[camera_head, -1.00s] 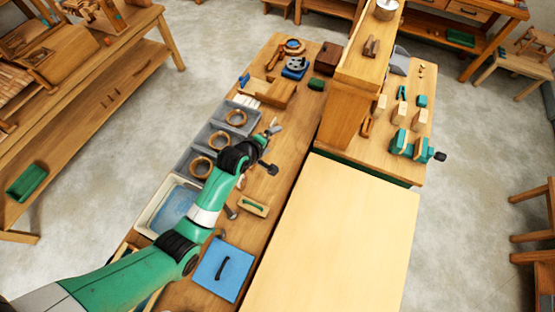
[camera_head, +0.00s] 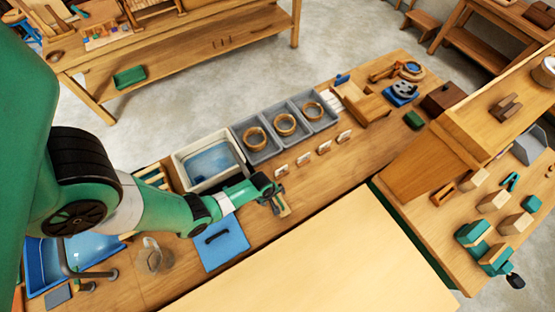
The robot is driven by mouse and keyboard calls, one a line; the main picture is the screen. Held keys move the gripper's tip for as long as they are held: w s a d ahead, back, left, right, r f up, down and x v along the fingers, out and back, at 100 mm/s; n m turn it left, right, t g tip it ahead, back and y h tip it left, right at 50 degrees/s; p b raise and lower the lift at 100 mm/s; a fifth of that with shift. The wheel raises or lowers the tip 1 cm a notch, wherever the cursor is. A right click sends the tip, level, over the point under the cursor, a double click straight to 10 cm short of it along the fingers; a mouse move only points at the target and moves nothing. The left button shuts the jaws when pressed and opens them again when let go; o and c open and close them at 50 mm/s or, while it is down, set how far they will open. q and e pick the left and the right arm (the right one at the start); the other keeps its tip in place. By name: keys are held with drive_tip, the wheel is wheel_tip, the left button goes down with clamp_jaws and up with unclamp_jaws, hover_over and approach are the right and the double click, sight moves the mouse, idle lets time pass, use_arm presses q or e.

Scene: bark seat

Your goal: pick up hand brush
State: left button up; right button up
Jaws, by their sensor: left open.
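My left arm comes in from the left, and my left gripper (camera_head: 277,201) is open over the workbench. A small wooden piece (camera_head: 286,211), which appears to be the hand brush, lies on the bench directly at the gripper's fingers. The gripper covers most of it, so I cannot tell whether the fingers touch it. My right gripper is not in view.
A blue mat (camera_head: 231,250) with a dark handle-like item lies just left of the gripper. A white basin of water (camera_head: 183,163) and grey trays with wooden rings (camera_head: 236,130) line the far edge. A pale board (camera_head: 330,270) lies in front.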

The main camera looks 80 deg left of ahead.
use_arm(q)
drive_tip(key=f+b, duration=0.1)
drive_tip(key=f, duration=0.1)
drive_tip(key=f+b, duration=0.2)
drive_tip(key=w+f+b, duration=0.1)
drive_tip(key=f+b, duration=0.1)
drive_tip(key=shift+a, duration=0.35)
drive_tip(key=shift+r, duration=0.1)
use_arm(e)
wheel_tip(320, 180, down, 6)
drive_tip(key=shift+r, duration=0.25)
use_arm(q)
drive_tip(key=shift+c, duration=0.2)
